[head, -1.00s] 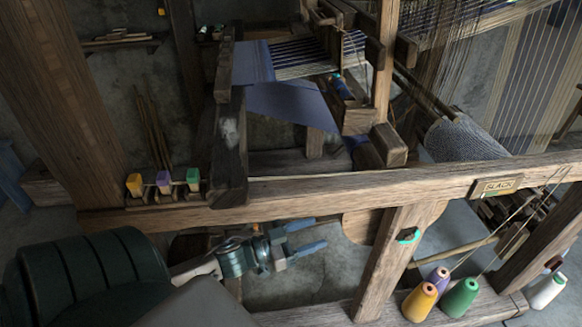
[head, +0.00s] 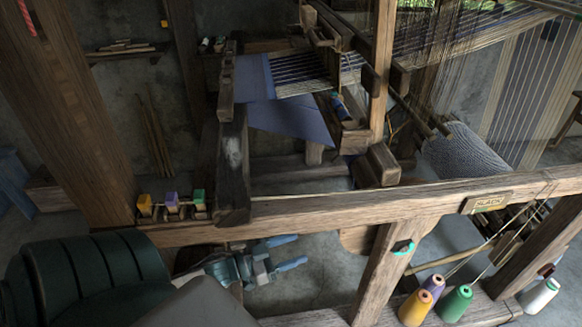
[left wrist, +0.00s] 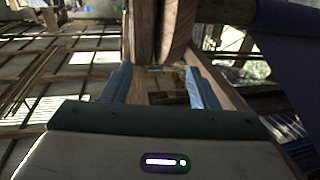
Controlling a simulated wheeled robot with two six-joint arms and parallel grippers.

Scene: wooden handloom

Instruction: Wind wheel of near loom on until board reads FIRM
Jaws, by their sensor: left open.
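The board (head: 487,202) on the near loom's front beam reads SLACK. A rounded brown wooden piece (head: 355,239) shows under that beam, left of the post; it may be the wheel, and the beam and post hide much of it. My left gripper (head: 291,252) is open and empty under the beam, to the left of this piece and apart from it. In the left wrist view its two blue fingers (left wrist: 160,85) stand wide apart, with dark wooden timbers beyond them. My right gripper is not in view.
The front beam (head: 340,208) runs above my left gripper. A post (head: 380,280) with a teal ring (head: 403,247) stands to its right. Cones of thread (head: 455,303) stand on the lower rail. Small coloured blocks (head: 172,201) sit on the beam's left end.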

